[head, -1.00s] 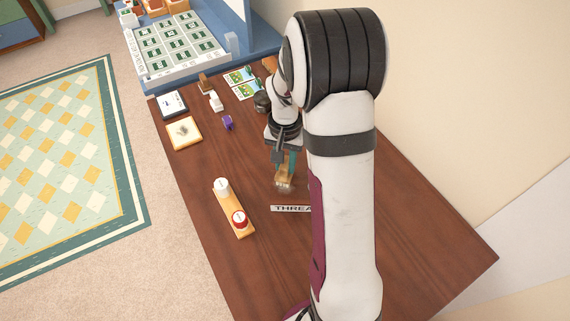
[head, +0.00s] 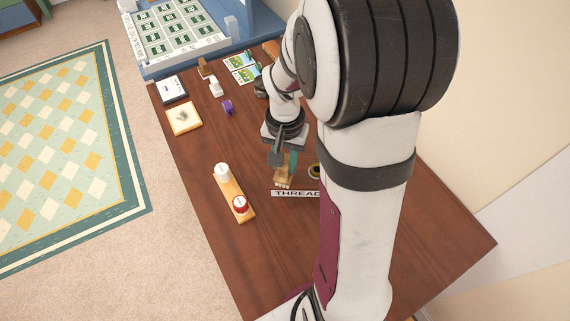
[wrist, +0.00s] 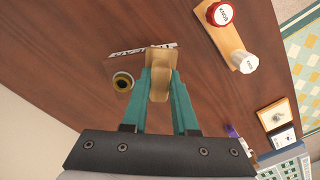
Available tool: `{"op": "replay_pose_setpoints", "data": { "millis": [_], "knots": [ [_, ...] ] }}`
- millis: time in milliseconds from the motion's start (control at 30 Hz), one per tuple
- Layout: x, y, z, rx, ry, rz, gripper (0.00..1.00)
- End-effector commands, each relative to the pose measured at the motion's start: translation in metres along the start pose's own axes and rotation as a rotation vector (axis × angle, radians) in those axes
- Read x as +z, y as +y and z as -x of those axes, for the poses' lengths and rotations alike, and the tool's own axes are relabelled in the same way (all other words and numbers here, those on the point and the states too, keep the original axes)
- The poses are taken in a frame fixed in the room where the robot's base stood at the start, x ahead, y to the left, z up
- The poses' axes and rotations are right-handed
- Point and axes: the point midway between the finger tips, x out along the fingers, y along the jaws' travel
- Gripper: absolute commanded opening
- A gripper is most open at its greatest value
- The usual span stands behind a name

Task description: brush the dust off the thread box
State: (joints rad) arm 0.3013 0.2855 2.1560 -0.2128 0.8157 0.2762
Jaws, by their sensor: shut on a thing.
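My gripper (head: 287,160), with teal fingers (wrist: 158,98), is shut on a small wooden brush (head: 283,178), which also shows in the wrist view (wrist: 159,82). The brush head points down at a white strip lettered THREAD (head: 296,194). That strip shows in the wrist view behind the brush head (wrist: 128,51). The brush end is right beside the strip; I cannot tell whether they touch. No clear box body shows at the lettering, and my arm covers its right end in the head view. I cannot make out dust.
A dark-centred yellow ring (wrist: 122,82) lies close beside the brush. A wooden block with white and red knobs (head: 232,190) stands to the left. A purple item (head: 227,107), cards (head: 242,68) and a white tray (head: 180,40) lie farther back. Bare tabletop (head: 270,260) is in front.

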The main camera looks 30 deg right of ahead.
Motion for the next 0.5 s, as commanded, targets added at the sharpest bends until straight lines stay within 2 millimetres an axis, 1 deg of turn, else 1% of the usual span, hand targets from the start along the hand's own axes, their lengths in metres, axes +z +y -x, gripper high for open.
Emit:
{"op": "replay_pose_setpoints", "data": {
  "millis": [400,500],
  "knots": [
    [-0.001,0.0,0.038,-0.002,0.004,0.0,0.0],
    [-0.001,0.0,0.043,-0.001,0.002,-0.001,0.0]
  ]
}}
